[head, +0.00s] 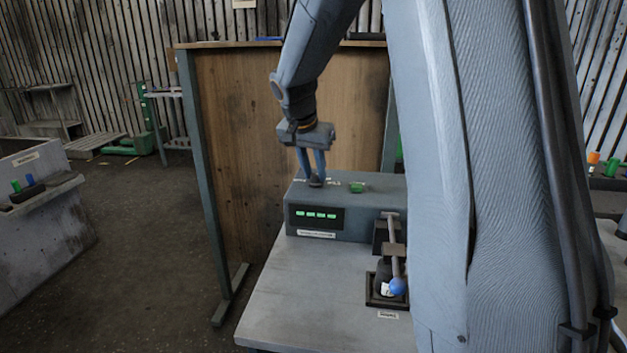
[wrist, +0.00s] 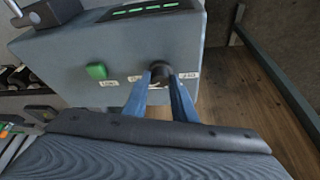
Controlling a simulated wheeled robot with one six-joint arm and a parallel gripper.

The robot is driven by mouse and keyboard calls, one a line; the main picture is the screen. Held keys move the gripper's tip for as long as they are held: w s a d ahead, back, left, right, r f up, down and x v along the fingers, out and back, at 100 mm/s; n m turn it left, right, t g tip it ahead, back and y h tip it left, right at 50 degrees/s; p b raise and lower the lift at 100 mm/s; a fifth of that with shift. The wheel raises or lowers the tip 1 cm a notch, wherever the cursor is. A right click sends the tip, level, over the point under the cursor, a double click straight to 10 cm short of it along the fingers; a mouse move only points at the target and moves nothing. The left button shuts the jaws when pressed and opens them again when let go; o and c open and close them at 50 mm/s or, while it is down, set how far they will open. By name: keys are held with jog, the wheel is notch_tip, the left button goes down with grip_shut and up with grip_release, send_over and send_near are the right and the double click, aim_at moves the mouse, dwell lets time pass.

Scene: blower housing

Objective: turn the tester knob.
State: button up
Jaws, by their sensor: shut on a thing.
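The tester (head: 362,216) is a grey box at the back of the table, with a dark display of green lit segments (head: 316,216) on its front. The tester's dark round knob (head: 316,181) is on its top face, and it also shows in the wrist view (wrist: 160,70). My gripper (head: 316,177) reaches down from above with its two blue fingers on either side of the knob, shut on it. The fingers (wrist: 163,80) partly cover the knob in the wrist view. Small white labels flank the knob; their text is too small to read.
A green button (head: 357,187) sits on the tester's top, right of the knob. A clamp fixture with a blue ball handle (head: 397,286) stands in front. A wooden panel (head: 290,120) rises behind. The table's front left (head: 300,300) is clear.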

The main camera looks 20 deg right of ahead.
aim_at(308, 190)
jog(key=shift+m+b, duration=0.5)
jog(key=shift+m, duration=0.1)
jog(key=o, duration=1)
jog(key=shift+a+r, duration=0.1)
jog(key=shift+w+b+v, duration=0.2)
jog(key=shift+b+v, duration=0.5)
jog(key=shift+v, duration=3.05)
jog(key=shift+g, duration=0.3)
